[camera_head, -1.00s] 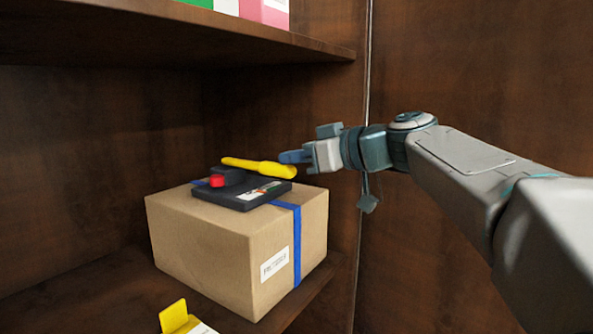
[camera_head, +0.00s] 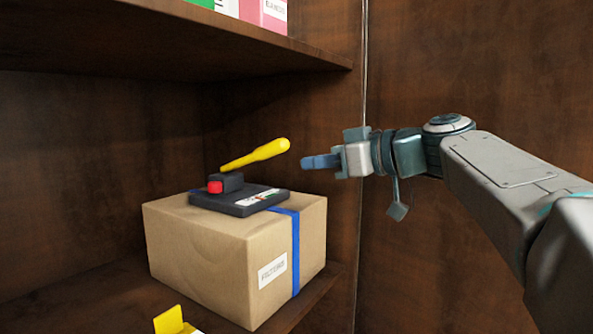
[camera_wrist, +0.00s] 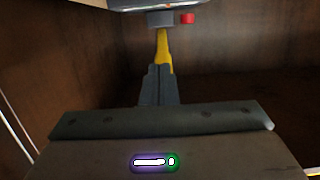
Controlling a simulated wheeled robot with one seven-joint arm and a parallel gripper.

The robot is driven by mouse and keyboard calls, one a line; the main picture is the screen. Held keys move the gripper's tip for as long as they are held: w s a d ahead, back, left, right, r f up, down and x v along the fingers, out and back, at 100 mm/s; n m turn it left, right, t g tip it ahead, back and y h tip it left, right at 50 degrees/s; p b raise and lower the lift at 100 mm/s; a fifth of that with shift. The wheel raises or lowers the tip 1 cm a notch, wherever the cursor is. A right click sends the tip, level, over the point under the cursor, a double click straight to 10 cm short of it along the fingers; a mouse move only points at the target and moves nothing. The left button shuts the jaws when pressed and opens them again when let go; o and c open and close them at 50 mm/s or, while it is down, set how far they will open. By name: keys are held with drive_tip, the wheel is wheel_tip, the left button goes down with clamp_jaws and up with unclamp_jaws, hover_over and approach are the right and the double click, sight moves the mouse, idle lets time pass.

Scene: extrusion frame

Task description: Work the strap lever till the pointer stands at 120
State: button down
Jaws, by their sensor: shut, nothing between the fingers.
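The strap lever is a yellow handle (camera_head: 255,153) on a black tensioner (camera_head: 238,197) with a red button (camera_head: 215,187). The tensioner sits on top of a cardboard box (camera_head: 205,240) with a blue strap (camera_head: 296,250). The handle tilts up to the right, its tip raised. A small scale plate (camera_head: 258,197) shows on the tensioner; its pointer and numbers are too small to read. My gripper (camera_head: 306,162) is shut and empty, to the right of the handle's tip with a gap between. In the wrist view the handle (camera_wrist: 163,50) shows beyond my fingertips (camera_wrist: 159,70).
The box stands on a brown wooden shelf (camera_head: 325,290) with another shelf (camera_head: 200,45) above holding coloured boxes (camera_head: 265,12). A yellow item (camera_head: 170,320) is at the bottom front. Wooden walls close the back and right.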

drive_tip(key=v, duration=0.5)
drive_tip(key=shift+s+r, duration=0.1)
drive_tip(key=shift+r, duration=0.25)
drive_tip(key=s+d+f+m+g+h+p, duration=0.2)
drive_tip(key=s+d+f+m+h+p, duration=0.4)
drive_tip(key=p, duration=0.8)
drive_tip(key=s+d+f+m+g+h+p, duration=0.2)
drive_tip(key=s+d+f+m+h+p, duration=0.4)
drive_tip(key=s+p, duration=0.7)
drive_tip(key=shift+s+d+f+m+g+h+p, duration=0.15)
drive_tip(key=shift+d+f+m+g+h+p, duration=0.2)
drive_tip(key=shift+h+p, duration=0.6)
drive_tip(key=shift+a, duration=0.15)
idle(1.3)
